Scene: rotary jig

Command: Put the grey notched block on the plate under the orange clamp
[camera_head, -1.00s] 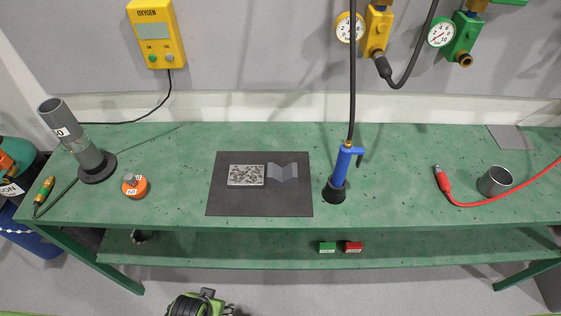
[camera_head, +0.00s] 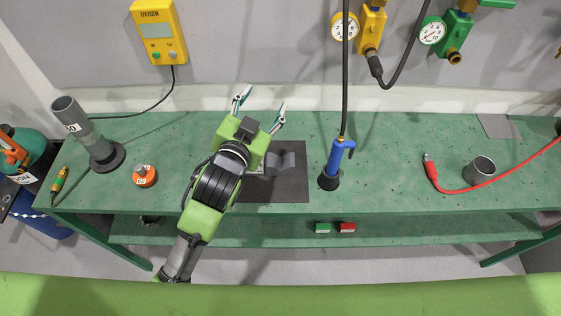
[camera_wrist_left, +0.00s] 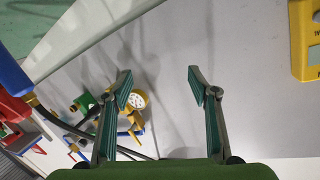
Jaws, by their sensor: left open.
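The grey notched block (camera_head: 285,161) lies on a dark mat (camera_head: 285,190) in the middle of the green bench, in the head view. My left arm covers its left side and most of a speckled slab beside it. My left gripper (camera_head: 264,99) is open and empty, its fingers pointing toward the wall beyond the block. The wrist view shows the open fingers (camera_wrist_left: 160,80) with nothing between them, facing the wall. I cannot make out the plate or an orange clamp. My right gripper is not in view.
A blue torch (camera_head: 335,164) on a black base stands right of the mat. An orange round piece (camera_head: 144,176) and a tilted grey tube (camera_head: 88,137) are at left. A grey cup (camera_head: 479,170) and red cable (camera_head: 470,190) are at right. Bench between torch and cable is clear.

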